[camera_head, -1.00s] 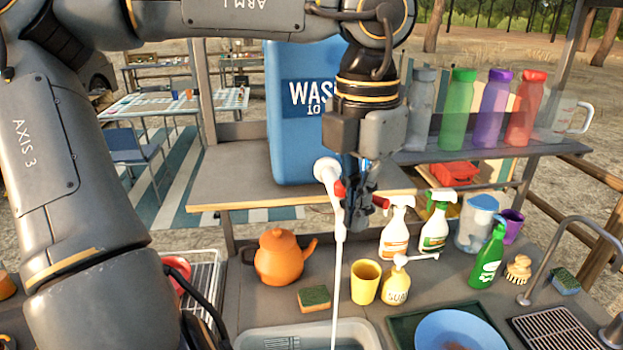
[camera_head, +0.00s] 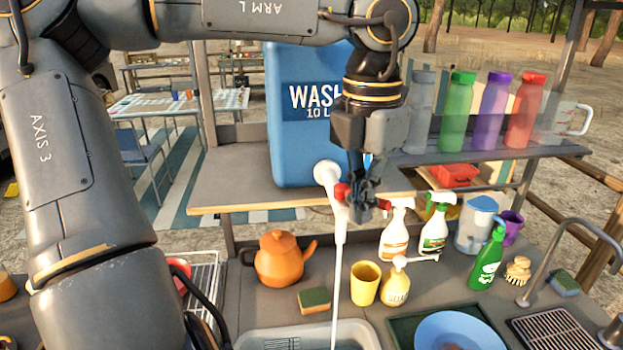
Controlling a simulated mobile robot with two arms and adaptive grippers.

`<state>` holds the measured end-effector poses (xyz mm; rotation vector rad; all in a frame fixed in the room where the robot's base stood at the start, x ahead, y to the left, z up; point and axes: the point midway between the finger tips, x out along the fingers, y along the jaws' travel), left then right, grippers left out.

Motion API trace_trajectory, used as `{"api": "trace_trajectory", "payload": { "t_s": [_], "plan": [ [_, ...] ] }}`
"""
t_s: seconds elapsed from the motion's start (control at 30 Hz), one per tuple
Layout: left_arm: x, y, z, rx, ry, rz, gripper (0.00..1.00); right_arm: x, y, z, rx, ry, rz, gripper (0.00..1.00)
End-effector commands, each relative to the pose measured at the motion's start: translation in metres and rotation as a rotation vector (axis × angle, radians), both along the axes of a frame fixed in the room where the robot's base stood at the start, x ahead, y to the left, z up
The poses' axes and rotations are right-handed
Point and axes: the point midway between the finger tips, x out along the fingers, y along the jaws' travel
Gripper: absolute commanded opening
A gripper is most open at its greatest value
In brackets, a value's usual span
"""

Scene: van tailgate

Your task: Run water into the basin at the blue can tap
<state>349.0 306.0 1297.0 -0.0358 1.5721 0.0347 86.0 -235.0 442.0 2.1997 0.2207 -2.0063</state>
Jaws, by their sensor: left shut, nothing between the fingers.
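The blue WASH can (camera_head: 300,140) stands on the wooden shelf, partly hidden behind my left arm. Its white tap (camera_head: 328,174) points forward, with a spout hanging down and red handle parts (camera_head: 342,192) at its side. A thin white stream of water (camera_head: 336,290) falls from the spout into the grey basin (camera_head: 262,340) at the bottom edge, where the basin is cut off. My left gripper (camera_head: 362,210) is shut and empty, right beside the tap and partly covering the red handle. Whether it touches the handle, I cannot tell. My right gripper is out of view.
On the counter stand an orange kettle (camera_head: 279,258), a sponge (camera_head: 314,300), a yellow cup (camera_head: 364,283), a soap bottle (camera_head: 396,286) and spray bottles (camera_head: 396,232). Several coloured bottles (camera_head: 459,112) stand on the upper right shelf. A curved faucet (camera_head: 572,235) rises at right.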

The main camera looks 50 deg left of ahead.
Motion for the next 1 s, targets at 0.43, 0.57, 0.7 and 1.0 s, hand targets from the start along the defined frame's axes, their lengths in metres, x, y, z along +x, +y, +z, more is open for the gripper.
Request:
{"api": "trace_trajectory", "payload": {
  "t_s": [0.43, 0.57, 0.7, 1.0],
  "plan": [
    [0.028, 0.017, 0.001, 0.0, -0.003, 0.0, 0.0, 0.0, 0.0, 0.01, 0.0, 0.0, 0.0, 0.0],
    [0.028, 0.016, 0.01, 0.0, -0.004, 0.001, 0.0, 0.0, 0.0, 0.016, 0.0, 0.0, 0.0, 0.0],
    [0.027, 0.014, 0.027, 0.001, -0.004, 0.001, 0.0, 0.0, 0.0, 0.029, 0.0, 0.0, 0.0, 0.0],
    [0.024, 0.01, 0.06, 0.0, -0.003, 0.001, 0.0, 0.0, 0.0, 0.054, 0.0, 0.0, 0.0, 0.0]
  ]
}}
